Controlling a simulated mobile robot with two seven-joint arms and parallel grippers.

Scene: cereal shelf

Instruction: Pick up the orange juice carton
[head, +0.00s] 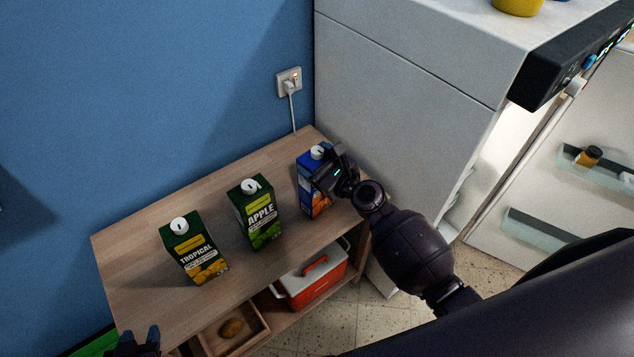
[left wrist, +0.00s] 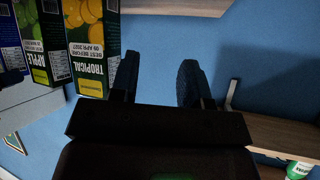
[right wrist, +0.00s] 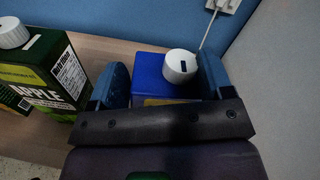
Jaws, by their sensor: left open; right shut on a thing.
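The orange juice carton appears to be the blue carton (head: 313,190) with a white cap and orange picture at the right end of the wooden shelf. It stands upright, partly hidden by my right gripper (head: 330,172). In the right wrist view the blue carton (right wrist: 158,82) sits between the two fingers of my right gripper (right wrist: 162,88), which is shut on it. My left gripper (head: 135,345) is at the bottom left of the head view. In the left wrist view its fingers (left wrist: 158,82) are apart with nothing between them.
A green apple carton (head: 256,213) and a green tropical carton (head: 194,250) stand left of the blue carton on the shelf (head: 140,235). A red and white cooler (head: 312,275) and a wooden tray (head: 262,322) are below. A white fridge (head: 400,110) stands close on the right.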

